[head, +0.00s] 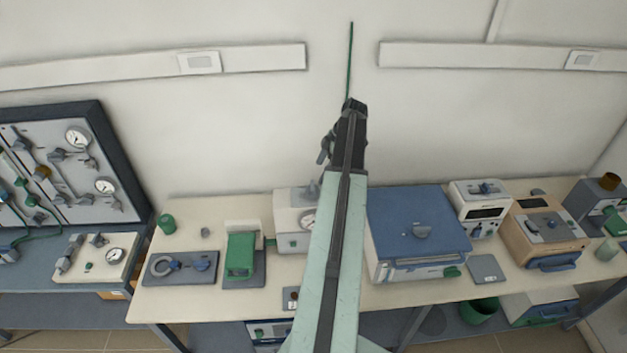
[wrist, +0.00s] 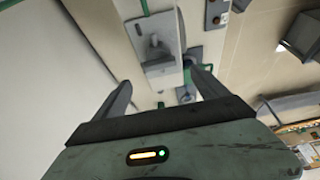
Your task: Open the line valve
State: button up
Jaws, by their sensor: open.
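I cannot tell for sure which fitting is the line valve. Several small valves with grey and green handles sit on the dark-framed gauge panel (head: 72,165) at the left. In the wrist view, a pale box with a grey knob (wrist: 155,48) lies beyond my gripper (wrist: 158,82). My gripper is open and empty, with its fingers apart and touching nothing I can see. My raised arm hides part of the bench.
A blue-topped furnace (head: 418,228) stands just right of my arm. More instruments, including a tan furnace (head: 545,235), fill the right. The wall above is mostly clear.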

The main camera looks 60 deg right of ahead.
aim_at(313, 185)
jog(key=b+x, duration=0.6)
jog(key=x, duration=0.1)
jog(key=shift+s+d+f, duration=0.1)
jog(key=shift+s+f, duration=0.05)
jog(key=shift+w+f+b, duration=0.2)
jog(key=shift+f+b, duration=0.05)
jog(key=shift+b, duration=0.1)
jog(key=shift+r, duration=0.1)
